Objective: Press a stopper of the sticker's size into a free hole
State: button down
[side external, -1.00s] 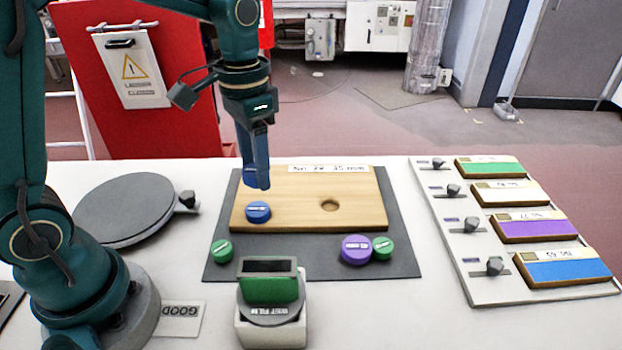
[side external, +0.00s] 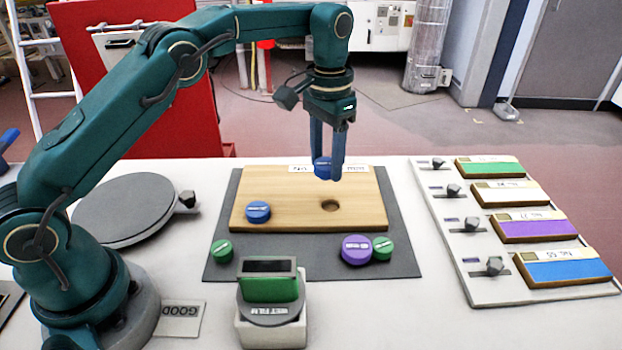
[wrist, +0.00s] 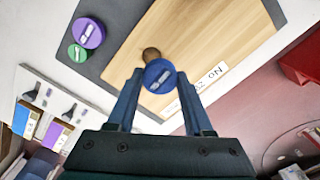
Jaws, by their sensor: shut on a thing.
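My gripper (side external: 327,176) is shut on a blue stopper (side external: 322,168), held above the wooden board (side external: 285,190). The held blue stopper shows between the fingertips in the wrist view (wrist: 158,77). An open round hole (side external: 330,206) is in the right part of the board, just below the gripper; it appears beside the held stopper in the wrist view (wrist: 150,54). Another blue stopper (side external: 258,212) sits at the board's left. A sticker (side external: 300,168) lies along the board's far edge, partly hidden by the fingers; its size is not legible now.
A green stopper (side external: 222,250), a purple one (side external: 356,250) and another green one (side external: 383,247) lie on the dark mat (side external: 310,268). A device with a green block (side external: 270,290) stands in front. A panel with coloured blocks (side external: 450,230) is at right, a round grey plate (side external: 125,208) at left.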

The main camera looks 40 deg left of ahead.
jog(key=shift+w+d+f, duration=0.1)
jog(key=shift+d+f, duration=0.4)
jog(key=shift+f, duration=0.35)
jog(key=shift+d+f, duration=0.2)
jog(key=shift+f, duration=1.7)
jog(key=shift+f, duration=0.65)
jog(key=shift+c, duration=1.1)
grip_release()
jog(key=shift+o, duration=1.1)
